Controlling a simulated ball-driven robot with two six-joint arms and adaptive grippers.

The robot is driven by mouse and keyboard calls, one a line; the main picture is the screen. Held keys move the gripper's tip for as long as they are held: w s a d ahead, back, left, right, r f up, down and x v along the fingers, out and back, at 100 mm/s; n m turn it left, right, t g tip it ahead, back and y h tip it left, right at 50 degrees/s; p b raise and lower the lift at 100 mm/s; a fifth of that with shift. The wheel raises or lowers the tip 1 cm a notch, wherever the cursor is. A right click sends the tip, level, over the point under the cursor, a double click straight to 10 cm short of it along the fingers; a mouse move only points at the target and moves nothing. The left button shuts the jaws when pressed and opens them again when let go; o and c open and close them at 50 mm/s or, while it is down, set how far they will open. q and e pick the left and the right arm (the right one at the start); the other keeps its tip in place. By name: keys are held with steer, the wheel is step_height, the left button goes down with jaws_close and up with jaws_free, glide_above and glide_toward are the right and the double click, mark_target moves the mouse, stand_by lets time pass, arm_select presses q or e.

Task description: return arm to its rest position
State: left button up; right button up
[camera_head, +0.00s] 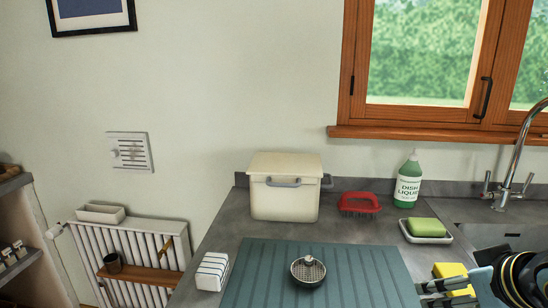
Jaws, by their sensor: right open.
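My right gripper (445,293) is at the lower right of the head view, its arm coming in from the right edge. Its jaws are open. A yellow block (449,269) shows right behind the fingers, partly hidden by them; I cannot tell whether they touch it. My left gripper and left arm are not in view.
A teal ribbed mat (262,262) covers the front counter, with a round metal strainer (308,285) on it. A striped white block (211,272), cream bin (284,202), red brush (360,203), green bottle (408,180) and green soap (426,227) stand around. The sink (485,236) is right.

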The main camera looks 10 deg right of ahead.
steer(key=s+a+f+n+g+y, duration=0.1)
steer(key=s+a+g, duration=0.1)
steer(key=s+a, duration=0.45)
steer(key=s+a+f+g, duration=0.1)
steer(key=s+a+g, duration=0.15)
steer(key=s, duration=0.65)
step_height(320, 180, down, 36)
steer(key=s+d+g+b, duration=0.1)
steer(key=s+d+b, duration=0.15)
steer(key=b, duration=0.55)
arm_select(q)
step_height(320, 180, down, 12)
steer(key=b, duration=0.4)
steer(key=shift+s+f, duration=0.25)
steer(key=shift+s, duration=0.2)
arm_select(e)
steer(key=s+f+g, duration=0.1)
steer(key=s+f, duration=1.5)
steer(key=f, duration=0.2)
steer(key=shift+s+d+f, duration=0.3)
steer(key=shift+s+d, duration=0.05)
steer(key=shift+s, duration=0.35)
steer(key=shift+c, duration=0.2)
